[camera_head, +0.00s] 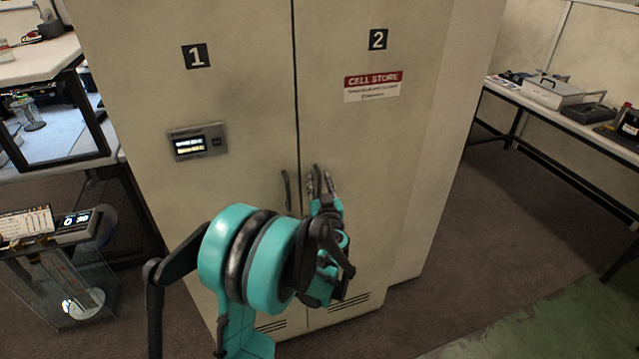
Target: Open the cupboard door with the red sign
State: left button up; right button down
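The cupboard is a tall beige cabinet with two doors. The right door (372,140), marked 2, carries the red and white "CELL STORE" sign (372,86) and looks shut. The left door (240,90), marked 1, also looks shut and has a small display panel (197,142). A dark upright handle (287,190) shows on the left door by the centre seam. My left gripper (322,183) is in front of the right door, just right of the seam, with its fingers at handle height. It hides the right door's handle, and I cannot tell whether it touches it. My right gripper is out of view.
A bench (560,112) with a case and equipment stands along the right wall. At the left are a white-topped table (38,62) and a glass-sided unit (75,290) with a display. The floor right of the cupboard is clear.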

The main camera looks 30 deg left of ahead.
pick_arm(q)
grip_shut()
